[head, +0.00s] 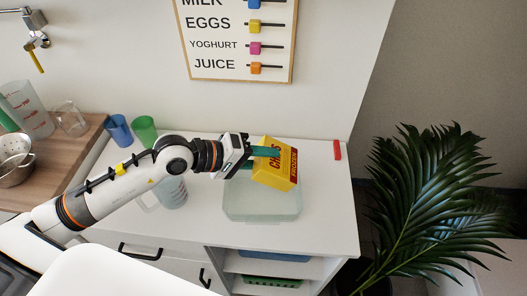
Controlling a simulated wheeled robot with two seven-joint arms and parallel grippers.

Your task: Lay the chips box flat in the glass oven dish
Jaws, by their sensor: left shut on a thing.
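The chips box (272,171) is yellow with a red side and red lettering. My left gripper (262,152) is shut on it and holds it tilted above the glass oven dish (262,214). The dish is clear and pale, and stands on the white counter; the box and gripper hide its back part. I cannot tell whether the box touches the dish. My right gripper is not in view.
A clear measuring jug (173,193) stands left of the dish, partly behind my left arm. Blue (119,130) and green (144,130) cups stand at the back left.

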